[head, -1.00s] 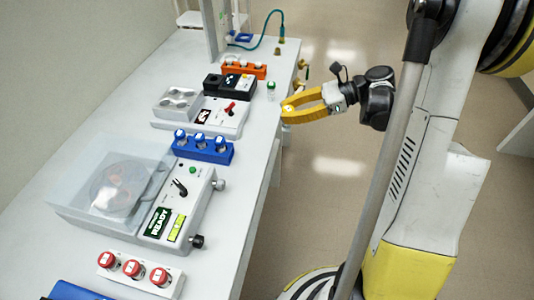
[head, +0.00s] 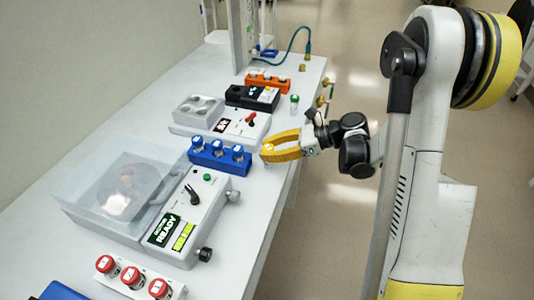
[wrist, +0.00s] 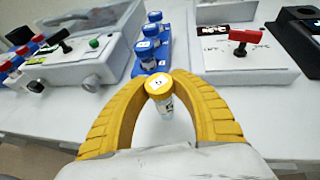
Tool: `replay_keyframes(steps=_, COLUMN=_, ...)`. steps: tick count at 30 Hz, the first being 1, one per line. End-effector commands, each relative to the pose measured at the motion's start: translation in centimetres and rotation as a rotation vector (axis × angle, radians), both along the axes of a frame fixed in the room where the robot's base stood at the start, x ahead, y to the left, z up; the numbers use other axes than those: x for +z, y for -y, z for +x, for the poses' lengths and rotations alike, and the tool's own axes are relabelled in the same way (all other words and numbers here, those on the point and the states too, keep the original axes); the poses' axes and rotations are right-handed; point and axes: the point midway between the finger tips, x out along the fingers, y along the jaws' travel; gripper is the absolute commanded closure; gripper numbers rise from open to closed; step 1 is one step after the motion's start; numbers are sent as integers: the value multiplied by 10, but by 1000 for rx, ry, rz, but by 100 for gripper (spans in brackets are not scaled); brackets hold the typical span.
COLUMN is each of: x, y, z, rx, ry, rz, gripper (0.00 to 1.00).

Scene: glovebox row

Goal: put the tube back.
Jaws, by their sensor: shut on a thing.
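My gripper (wrist: 158,82) is shut on a yellow-capped tube (wrist: 158,87), which hangs upright between the yellow fingertips in the wrist view. In the head view my gripper (head: 268,153) is over the bench's right edge, just right of the blue rack (head: 218,160). The blue rack holds blue-capped tubes and also shows beyond the fingertips in the wrist view (wrist: 148,66). A white rack (head: 134,278) with red-capped tubes is at the near end. An orange rack (head: 268,82) with tubes stands far back. A lone green-capped tube (head: 294,104) stands near the bench's right edge.
A device with a "READY" display (head: 182,222) and clear lidded box (head: 112,190) stands in front of the blue rack. A white device with a red switch (head: 236,131) stands behind it.

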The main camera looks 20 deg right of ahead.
Motion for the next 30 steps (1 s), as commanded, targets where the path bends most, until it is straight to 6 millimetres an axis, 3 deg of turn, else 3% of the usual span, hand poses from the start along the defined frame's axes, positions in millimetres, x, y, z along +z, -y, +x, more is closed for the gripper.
replay_keyframes(steps=9, x=-3, y=0, z=0, rx=0, ry=0, rz=0, gripper=100)
replay_keyframes(steps=10, x=-3, y=0, z=0, rx=0, ry=0, rz=0, gripper=73)
replay_keyframes(steps=12, x=-2, y=0, z=0, rx=0, ry=0, rz=0, gripper=52)
replay_keyframes(steps=24, x=4, y=1, z=-1, rx=-1, ry=0, rz=0, gripper=52)
replay_keyframes(steps=30, x=20, y=34, z=-15, rx=-6, ry=-1, rz=0, gripper=52)
